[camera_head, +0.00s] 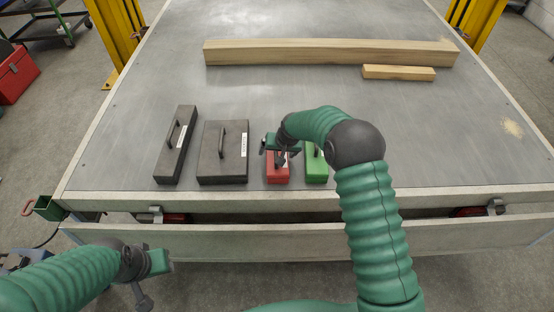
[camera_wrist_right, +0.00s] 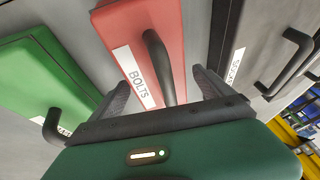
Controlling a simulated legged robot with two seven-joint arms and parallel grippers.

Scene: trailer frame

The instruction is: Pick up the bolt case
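The bolt case is a small red case (camera_head: 278,174) with a dark handle and a white label. Its label reads BOLTS in the right wrist view (camera_wrist_right: 143,30). It lies on the grey trailer bed (camera_head: 340,110) near the front edge. My right gripper (camera_head: 281,152) is above it and hides part of it. In the right wrist view, the two fingers of this gripper (camera_wrist_right: 162,82) are spread apart, with the case's handle (camera_wrist_right: 160,65) between them. I see no finger closed on the handle. My left gripper (camera_head: 147,275) is low at the left, in front of the trailer, its opening unclear.
A green case (camera_head: 316,172) lies close to the right of the red one. A wide black case (camera_head: 213,165) and a long black case (camera_head: 174,150) lie to the left. Wooden beams (camera_head: 330,51) lie farther back. The bed between is clear.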

